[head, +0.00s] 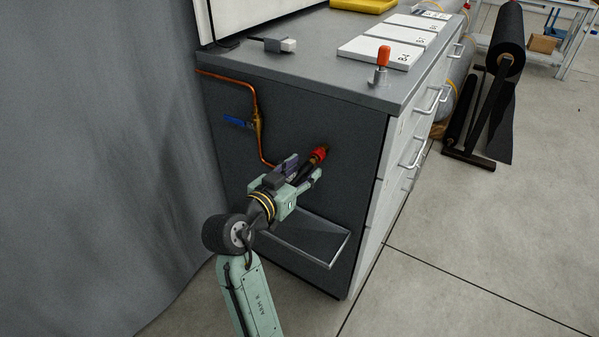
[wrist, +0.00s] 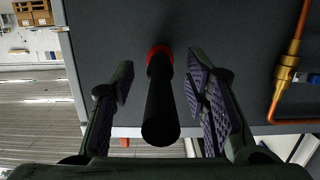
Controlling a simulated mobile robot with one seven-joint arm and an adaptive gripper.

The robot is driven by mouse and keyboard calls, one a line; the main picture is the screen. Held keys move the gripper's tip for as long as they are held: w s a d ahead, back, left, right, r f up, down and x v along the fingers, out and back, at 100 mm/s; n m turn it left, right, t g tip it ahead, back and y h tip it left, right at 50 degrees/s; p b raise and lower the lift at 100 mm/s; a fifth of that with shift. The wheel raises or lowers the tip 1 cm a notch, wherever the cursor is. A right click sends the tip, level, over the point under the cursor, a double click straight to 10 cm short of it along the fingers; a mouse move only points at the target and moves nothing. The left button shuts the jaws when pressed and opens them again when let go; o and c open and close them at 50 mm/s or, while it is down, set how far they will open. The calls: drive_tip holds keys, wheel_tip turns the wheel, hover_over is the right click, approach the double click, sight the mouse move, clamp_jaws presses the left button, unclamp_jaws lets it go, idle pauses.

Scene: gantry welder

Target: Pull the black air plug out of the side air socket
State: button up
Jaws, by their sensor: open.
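The black air plug (wrist: 161,110) sits in the red side air socket (wrist: 159,52) on the dark side panel of the cabinet. In the head view the red socket (head: 320,153) shows just beyond my gripper (head: 304,172), and the plug is partly hidden by the gripper. In the wrist view my gripper (wrist: 160,86) is open, with one purple-padded finger on each side of the plug. Gaps show between the plug and both fingers. Nothing is held.
A copper pipe (head: 256,95) with a blue valve handle (head: 235,122) runs down the panel left of the socket. A grey shelf tray (head: 318,240) juts out below my gripper. A grey curtain (head: 100,150) hangs at the left. Open floor (head: 450,260) lies to the right.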

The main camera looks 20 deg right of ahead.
sight(292, 182)
clamp_jaws()
idle(0.3)
drive_tip(key=shift+a, duration=0.15)
drive_tip(key=shift+f+v, duration=0.2)
drive_tip(key=shift+v, duration=1.05)
drive_tip(key=shift+f+v, duration=0.2)
drive_tip(key=shift+v, duration=1.05)
drive_tip(key=shift+s+a, duration=0.1)
